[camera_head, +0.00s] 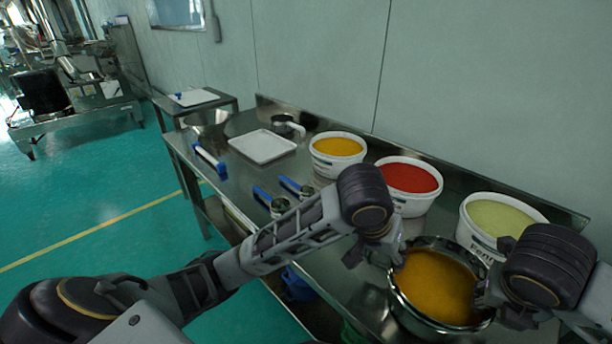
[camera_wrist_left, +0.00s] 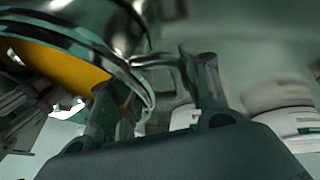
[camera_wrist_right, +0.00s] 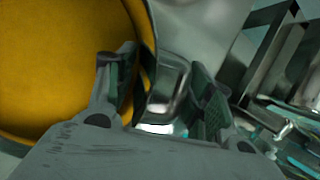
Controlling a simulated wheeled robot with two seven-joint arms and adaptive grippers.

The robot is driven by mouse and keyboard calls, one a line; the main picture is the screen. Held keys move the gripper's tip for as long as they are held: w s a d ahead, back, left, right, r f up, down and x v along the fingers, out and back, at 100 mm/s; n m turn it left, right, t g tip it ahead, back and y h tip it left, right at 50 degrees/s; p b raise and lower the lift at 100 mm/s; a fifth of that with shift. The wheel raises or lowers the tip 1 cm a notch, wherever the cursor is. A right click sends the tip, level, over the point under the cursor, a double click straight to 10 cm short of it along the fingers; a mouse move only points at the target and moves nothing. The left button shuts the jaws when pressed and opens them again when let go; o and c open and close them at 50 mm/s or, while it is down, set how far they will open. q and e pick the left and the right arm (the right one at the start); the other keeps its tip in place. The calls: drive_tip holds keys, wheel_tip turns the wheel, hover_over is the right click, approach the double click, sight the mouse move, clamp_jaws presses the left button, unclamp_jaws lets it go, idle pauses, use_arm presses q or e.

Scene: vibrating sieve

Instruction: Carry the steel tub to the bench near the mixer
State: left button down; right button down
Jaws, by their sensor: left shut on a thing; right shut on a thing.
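The steel tub (camera_head: 398,304) holds an orange-yellow mass and is at the lower right of the head view, over the steel bench. My left gripper (camera_head: 376,250) is shut on the tub's left side. In the left wrist view, the tub's rim (camera_wrist_left: 118,68) and a loop handle lie between the left fingers (camera_wrist_left: 160,95). My right gripper (camera_head: 494,300) is shut on the tub's right side. In the right wrist view, the tub's wall (camera_wrist_right: 185,25) and handle pass between the right fingers (camera_wrist_right: 165,95). I cannot tell whether the tub touches the bench. No mixer is clearly identifiable.
Three white buckets with yellow (camera_head: 338,160), red (camera_head: 412,208) and pale green (camera_head: 500,210) contents line the bench (camera_head: 235,190) behind the tub. A white tray (camera_head: 262,146), blue-handled tools (camera_head: 262,194) and a steel bowl (camera_head: 208,120) lie further left. Green floor (camera_head: 85,205) is open at left.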

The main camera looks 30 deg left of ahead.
use_arm(q)
drive_tip(key=shift+w+a+f+b, duration=0.1)
drive_tip(key=shift+a+f+b, duration=0.2)
drive_tip(key=shift+a+b, duration=0.05)
use_arm(e)
drive_tip(key=shift+w+d+f, duration=0.15)
drive_tip(key=shift+d+f, duration=0.3)
drive_tip(key=shift+d, duration=0.15)
use_arm(q)
drive_tip(key=c, duration=1)
unclamp_jaws()
use_arm(e)
drive_tip(key=c, duration=0.9)
unclamp_jaws()
use_arm(q)
drive_tip(key=shift+o, duration=1.1)
use_arm(e)
drive_tip(key=shift+o, duration=1.4)
use_arm(q)
drive_tip(key=shift+o, duration=0.4)
drive_tip(key=shift+d, duration=0.15)
use_arm(e)
drive_tip(key=shift+o, duration=0.2)
drive_tip(key=shift+a, duration=0.15)
use_arm(q)
drive_tip(key=shift+r, duration=0.1)
use_arm(e)
drive_tip(key=shift+a, duration=0.1)
